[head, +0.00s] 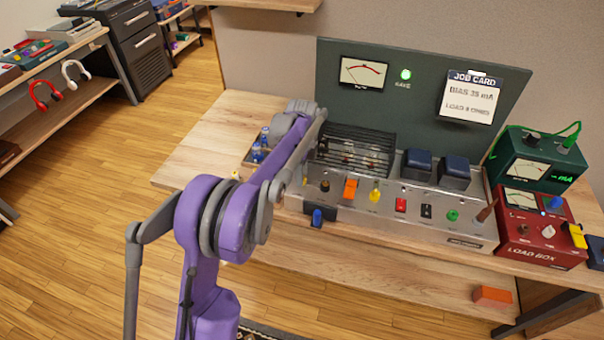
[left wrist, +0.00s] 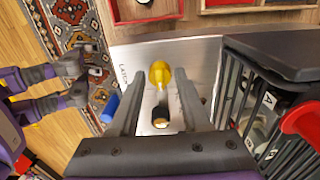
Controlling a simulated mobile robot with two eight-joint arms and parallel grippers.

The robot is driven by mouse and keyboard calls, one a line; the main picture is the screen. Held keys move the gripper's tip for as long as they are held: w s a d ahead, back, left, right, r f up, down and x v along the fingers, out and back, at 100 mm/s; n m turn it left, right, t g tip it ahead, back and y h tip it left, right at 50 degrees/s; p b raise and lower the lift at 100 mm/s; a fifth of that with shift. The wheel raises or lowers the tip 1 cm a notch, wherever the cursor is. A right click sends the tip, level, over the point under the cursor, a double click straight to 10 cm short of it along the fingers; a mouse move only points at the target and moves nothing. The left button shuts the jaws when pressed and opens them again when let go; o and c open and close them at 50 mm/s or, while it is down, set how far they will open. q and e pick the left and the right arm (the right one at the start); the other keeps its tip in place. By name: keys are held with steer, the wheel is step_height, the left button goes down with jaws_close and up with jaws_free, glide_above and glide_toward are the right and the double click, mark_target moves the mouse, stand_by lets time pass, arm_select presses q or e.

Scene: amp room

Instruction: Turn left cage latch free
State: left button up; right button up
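In the left wrist view a yellow latch (left wrist: 159,76) stands on the silver amplifier deck (left wrist: 203,58), beside partly readable latch lettering. My left gripper (left wrist: 160,84) is open, with its two fingers apart on either side of the latch. I cannot tell whether either finger touches it.
A dark-topped knob (left wrist: 161,118) stands close to the latch, and a blue knob (head: 317,217) sits on the front. Orange (head: 350,188) and yellow (head: 375,191) controls lie further right. The load box (head: 537,232) stands at the bench's right.

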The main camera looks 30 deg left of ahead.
arm_select(q)
steer(key=shift+o, duration=1.2)
steer(key=shift+r, duration=0.1)
step_height(320, 180, up, 11)
steer(key=shift+f+p, duration=0.2)
steer(key=shift+p, duration=0.1)
